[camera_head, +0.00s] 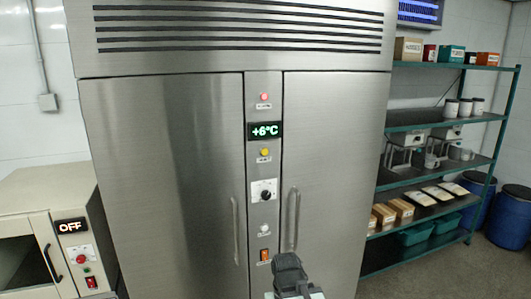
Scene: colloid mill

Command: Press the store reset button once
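A tall steel two-door cabinet (165,170) fills the middle of the head view. Its centre strip (254,212) carries a red round lamp or button (264,97), a green display (265,130) reading +6°C, a yellow round button or lamp (264,152), a black dial (264,191), a small white round button (264,229) and a lit orange rocker switch (265,255). The small labels are too blurred to read, so I cannot tell which is the reset. My gripper (288,264) is at the bottom, just right of and below the rocker switch; its fingers are not clearly distinguishable.
Vertical door handles (235,230) and (294,219) flank the strip. A cream oven-like unit (45,205) with an OFF display stands left. A green shelf rack (440,120) with boxes and tubs stands right, with blue barrels (509,215) beside it. Floor shows at lower right.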

